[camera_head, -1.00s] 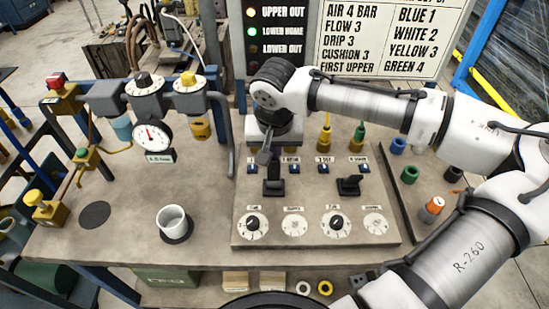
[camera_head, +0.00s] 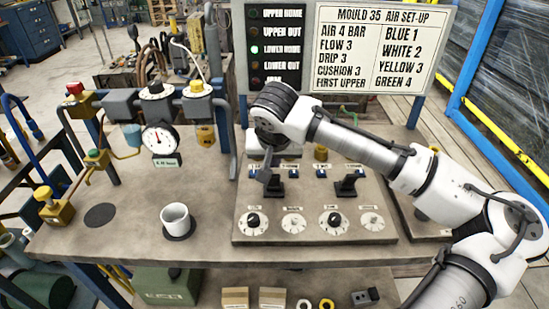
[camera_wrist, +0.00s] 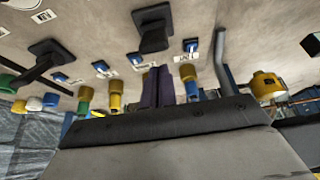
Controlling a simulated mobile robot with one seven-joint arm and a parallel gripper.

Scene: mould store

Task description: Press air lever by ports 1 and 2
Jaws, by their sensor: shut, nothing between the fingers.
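The black air lever by ports 1 and 2 (camera_head: 275,186) stands on the left of the grey panel, below two blue-tagged ports. It also shows in the wrist view (camera_wrist: 152,36), at top centre. My gripper (camera_head: 264,174) is shut and empty, at the lever's upper left in the head view. In the wrist view my dark fingers (camera_wrist: 157,78) are just below the lever with a small visible gap. Whether they touch it is unclear. A second black lever (camera_head: 347,185) is on the right of the panel. The green lower home lamp (camera_head: 254,49) is lit.
A row of dials (camera_head: 293,222) lies in front of the levers. A white cup (camera_head: 175,219) and a pressure gauge (camera_head: 159,139) are at left. Yellow, blue and green fittings (camera_wrist: 116,95) line the panel's back. The sign (camera_head: 380,45) stands behind.

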